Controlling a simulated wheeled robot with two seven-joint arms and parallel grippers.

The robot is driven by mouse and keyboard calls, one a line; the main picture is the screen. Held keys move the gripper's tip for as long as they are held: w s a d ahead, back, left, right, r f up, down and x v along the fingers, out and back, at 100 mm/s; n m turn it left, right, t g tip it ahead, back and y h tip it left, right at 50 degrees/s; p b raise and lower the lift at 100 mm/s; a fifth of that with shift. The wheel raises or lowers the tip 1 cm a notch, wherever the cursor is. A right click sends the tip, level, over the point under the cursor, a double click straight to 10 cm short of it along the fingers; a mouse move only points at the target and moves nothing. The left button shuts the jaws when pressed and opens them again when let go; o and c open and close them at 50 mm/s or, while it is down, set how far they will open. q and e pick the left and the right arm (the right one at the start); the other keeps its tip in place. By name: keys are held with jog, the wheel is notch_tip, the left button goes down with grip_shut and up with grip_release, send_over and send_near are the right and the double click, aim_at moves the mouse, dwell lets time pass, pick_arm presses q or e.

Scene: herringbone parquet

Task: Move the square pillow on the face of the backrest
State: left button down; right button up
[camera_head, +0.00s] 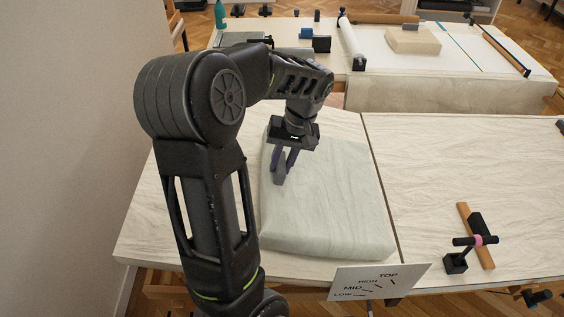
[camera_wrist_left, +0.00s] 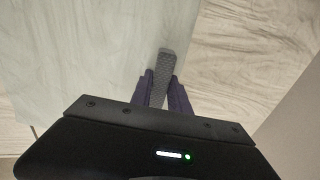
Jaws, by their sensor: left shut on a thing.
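The square pillow (camera_head: 330,200), pale grey-green with rounded corners, lies on the left part of a pale wood-grained panel (camera_head: 150,225), which I take for the face of the backrest. My left gripper (camera_head: 281,168) points down over the pillow's left half, nearer its far side. It is shut on a narrow grey textured tab (camera_wrist_left: 165,67); I cannot tell for sure whether the tab is joined to the pillow. The left wrist view shows the pillow (camera_wrist_left: 90,50) at left and bare wood grain (camera_wrist_left: 240,60) at right. My right gripper is not in view.
A white sign (camera_head: 375,283) reading LOW, MID, HIGH, TOP stands at the front edge. A dark seam runs right of the pillow. A black clamp with a wooden bar (camera_head: 476,237) sits at right. A second table (camera_head: 450,95) with a roller is behind. A wall (camera_head: 70,120) is at left.

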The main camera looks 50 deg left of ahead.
pick_arm(q)
jog(key=c, duration=1.2)
grip_release()
jog(key=shift+o, duration=0.2)
jog(key=shift+r, duration=0.15)
jog(key=p+v, duration=0.4)
jog(key=v, duration=0.1)
jog(key=shift+w+d+r+p, duration=0.1)
jog(key=shift+r+p, duration=0.2)
jog(key=shift+r, duration=0.1)
